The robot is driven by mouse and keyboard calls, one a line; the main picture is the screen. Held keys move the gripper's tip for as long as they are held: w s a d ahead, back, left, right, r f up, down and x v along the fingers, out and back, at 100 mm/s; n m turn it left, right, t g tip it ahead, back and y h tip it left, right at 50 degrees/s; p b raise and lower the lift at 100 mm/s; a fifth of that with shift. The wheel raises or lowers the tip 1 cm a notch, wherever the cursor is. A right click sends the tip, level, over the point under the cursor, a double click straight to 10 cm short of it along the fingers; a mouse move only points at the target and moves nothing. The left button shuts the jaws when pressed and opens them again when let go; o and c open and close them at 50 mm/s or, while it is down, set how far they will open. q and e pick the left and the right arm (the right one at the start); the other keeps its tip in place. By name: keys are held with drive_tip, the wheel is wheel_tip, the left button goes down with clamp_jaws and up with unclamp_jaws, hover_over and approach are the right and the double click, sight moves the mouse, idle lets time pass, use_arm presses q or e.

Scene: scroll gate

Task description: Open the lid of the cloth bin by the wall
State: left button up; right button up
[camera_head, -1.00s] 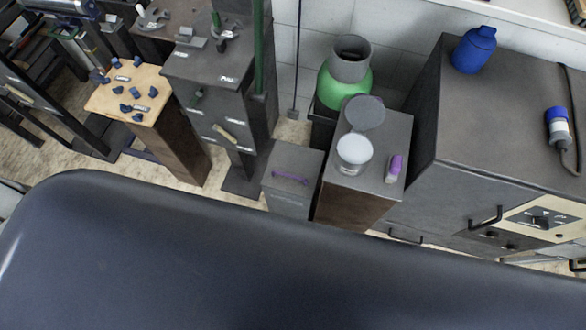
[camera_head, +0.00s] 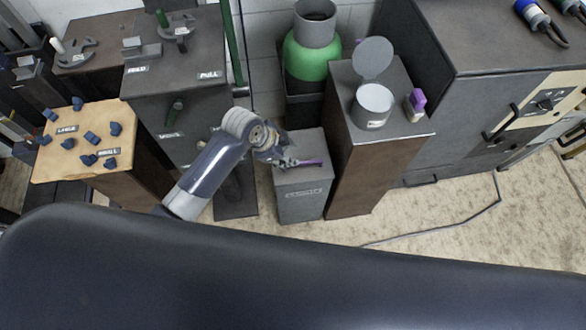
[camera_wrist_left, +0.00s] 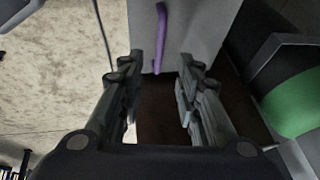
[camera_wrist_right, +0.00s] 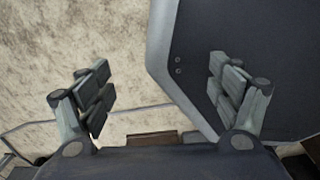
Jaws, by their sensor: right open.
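The cloth bin (camera_head: 301,203) is a grey box on the floor, with a labelled front and a purple handle (camera_head: 312,162) on its lid. The lid looks shut. My left gripper (camera_head: 284,156) is over the left part of the bin's top, by the handle. In the left wrist view, my left gripper (camera_wrist_left: 160,88) is open and empty, and the purple handle (camera_wrist_left: 161,35) lies just beyond the fingertips. In the right wrist view, my right gripper (camera_wrist_right: 160,80) is open and empty; it is not in the head view.
A narrow brown cabinet (camera_head: 358,180) stands right beside the bin, with an open-lidded jar (camera_head: 372,108) and a purple item (camera_head: 416,99) on top. A green tank (camera_head: 311,55) is behind. A dark pedestal (camera_head: 185,85) stands left. The floor (camera_head: 420,215) at right holds a cable.

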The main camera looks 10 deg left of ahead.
sight(302, 162)
use_arm(q)
drive_tip(key=x, duration=0.3)
drive_tip(key=b+x, duration=0.1)
drive_tip(key=x, duration=0.5)
drive_tip(key=shift+d+r+b, duration=0.15)
drive_tip(key=shift+d+b, duration=0.15)
drive_tip(key=shift+b, duration=0.05)
drive_tip(key=shift+w+d+f, duration=0.15)
drive_tip(key=shift+w+f, duration=0.05)
drive_tip(key=shift+f, duration=0.4)
clamp_jaws()
use_arm(e)
drive_tip(key=shift+w+d+f, duration=0.15)
drive_tip(key=shift+f, duration=0.45)
drive_tip(key=shift+w+d+f, duration=0.15)
drive_tip(key=shift+f, duration=0.4)
